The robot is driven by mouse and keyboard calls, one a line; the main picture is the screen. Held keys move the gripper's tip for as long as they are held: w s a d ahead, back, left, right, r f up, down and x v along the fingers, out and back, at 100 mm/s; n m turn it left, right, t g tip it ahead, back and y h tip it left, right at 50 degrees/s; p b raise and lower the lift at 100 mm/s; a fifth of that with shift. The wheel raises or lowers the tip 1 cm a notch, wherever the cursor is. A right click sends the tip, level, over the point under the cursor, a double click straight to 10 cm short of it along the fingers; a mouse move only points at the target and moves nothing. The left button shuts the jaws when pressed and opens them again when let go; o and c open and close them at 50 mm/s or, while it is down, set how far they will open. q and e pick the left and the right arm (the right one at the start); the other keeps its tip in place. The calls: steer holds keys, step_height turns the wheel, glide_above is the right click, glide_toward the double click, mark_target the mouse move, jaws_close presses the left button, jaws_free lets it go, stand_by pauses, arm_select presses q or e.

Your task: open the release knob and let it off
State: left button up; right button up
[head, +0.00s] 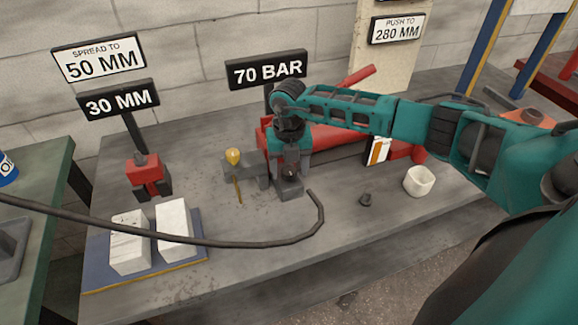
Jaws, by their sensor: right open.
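My right arm reaches in from the right, and its gripper (291,172) points down at the near left end of the red pump (338,143). The jaws are open, close to a dark block at that end. I cannot tell whether they touch it. The release knob is not clearly visible; the gripper and wrist cover that end of the pump. The red pump handle (357,76) slants up to the right behind my arm. A "70 BAR" sign (268,70) stands behind the pump. My left gripper is not in view.
A black hose (200,241) loops across the bench front. A round yellow-topped piece (233,157) and a red tool (146,176) stand left. White blocks (174,220) sit on a blue tray (104,281).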

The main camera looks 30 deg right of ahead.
steer(key=shift+c, duration=0.5)
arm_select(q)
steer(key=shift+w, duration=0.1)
arm_select(e)
steer(key=c, duration=1)
